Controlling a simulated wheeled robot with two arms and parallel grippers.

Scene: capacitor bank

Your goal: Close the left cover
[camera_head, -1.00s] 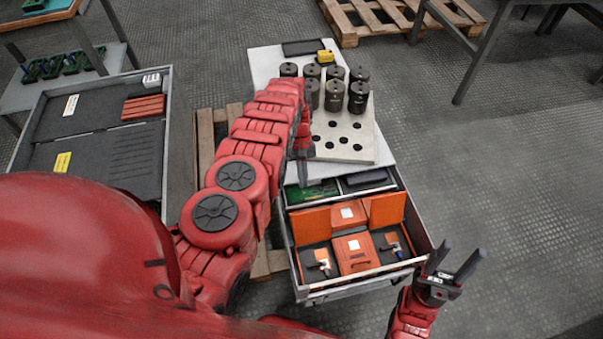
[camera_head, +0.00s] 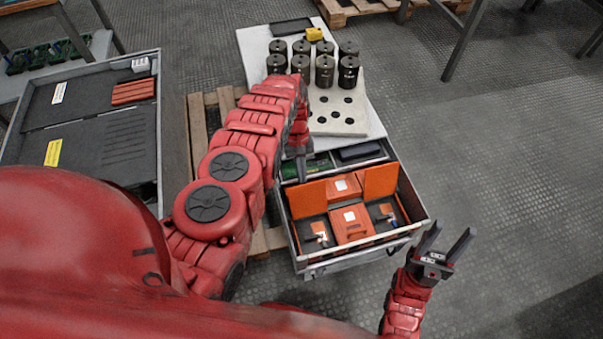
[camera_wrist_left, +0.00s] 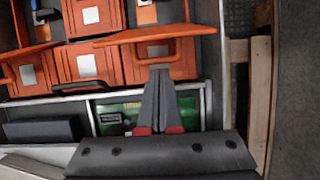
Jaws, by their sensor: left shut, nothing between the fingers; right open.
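The left cover (camera_head: 307,199) is an orange flap standing up on the left side of the open grey case (camera_head: 424,218). In the left wrist view the left cover (camera_wrist_left: 160,35) shows nearly edge-on. My left gripper (camera_head: 302,176) is shut and empty, pointing down just behind this cover. In the left wrist view its fingertips (camera_wrist_left: 159,70) lie close to the cover; I cannot tell if they touch. A matching right cover (camera_head: 380,181) also stands up. My right gripper (camera_head: 449,246) is open and empty, off the case's front right corner.
Orange boxes (camera_head: 350,223) sit between the covers. Behind lies a compartment with a green board (camera_wrist_left: 118,113) and a dark block (camera_head: 362,151). Several black capacitors (camera_head: 325,70) stand on the light plate (camera_head: 340,118) farther back. Floor on the right is clear.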

